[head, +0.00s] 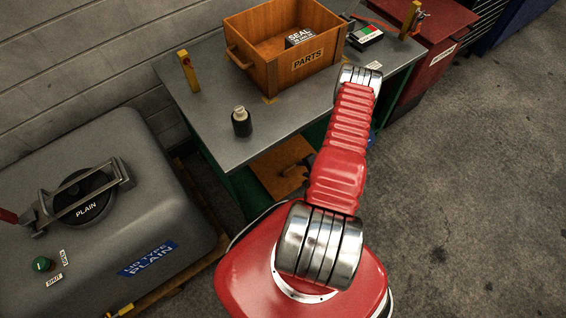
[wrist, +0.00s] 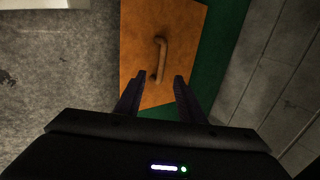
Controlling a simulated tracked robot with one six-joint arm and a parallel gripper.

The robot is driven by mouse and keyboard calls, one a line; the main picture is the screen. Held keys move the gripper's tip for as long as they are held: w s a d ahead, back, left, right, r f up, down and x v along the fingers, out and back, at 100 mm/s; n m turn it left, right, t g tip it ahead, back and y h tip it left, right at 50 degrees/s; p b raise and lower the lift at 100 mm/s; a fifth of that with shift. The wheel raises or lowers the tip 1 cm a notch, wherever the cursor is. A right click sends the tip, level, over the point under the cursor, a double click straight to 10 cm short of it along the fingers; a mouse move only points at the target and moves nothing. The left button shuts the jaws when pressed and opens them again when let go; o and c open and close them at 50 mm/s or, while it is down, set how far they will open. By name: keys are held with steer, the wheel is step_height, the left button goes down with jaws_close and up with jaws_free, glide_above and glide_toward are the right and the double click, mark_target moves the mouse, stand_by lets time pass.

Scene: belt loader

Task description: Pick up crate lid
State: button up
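The crate lid, an orange-brown wooden board (head: 270,175), is low beside the green bench, below the tabletop's front edge. My arm covers its right part in the head view. The lid (wrist: 185,25) fills the upper middle of the wrist view, with a bar handle (wrist: 162,52) on its face. My gripper (wrist: 157,77) is open and empty. Its two dark fingers point at the lid, one on each side of the handle's lower end in the picture. I cannot tell how far the fingertips are from the handle. The parts crate (head: 262,72) stands open on the bench.
The grey bench top (head: 205,95) carries a dark bottle (head: 241,122), yellow posts (head: 188,71) and a small device (head: 365,36). A large grey machine (head: 110,215) stands at left, a red cabinet (head: 425,50) behind right. Floor at right is clear.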

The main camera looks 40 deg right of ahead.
steer(key=shift+w, duration=0.15)
glide_toward(292, 168)
steer(key=x, duration=0.3)
steer(key=shift+w+f, duration=0.25)
steer(key=shift+f, duration=0.1)
stand_by(0.5)
steer(key=shift+x, duration=2.6)
steer(key=shift+r, duration=0.1)
steer(key=shift+c, duration=0.4)
jaws_close()
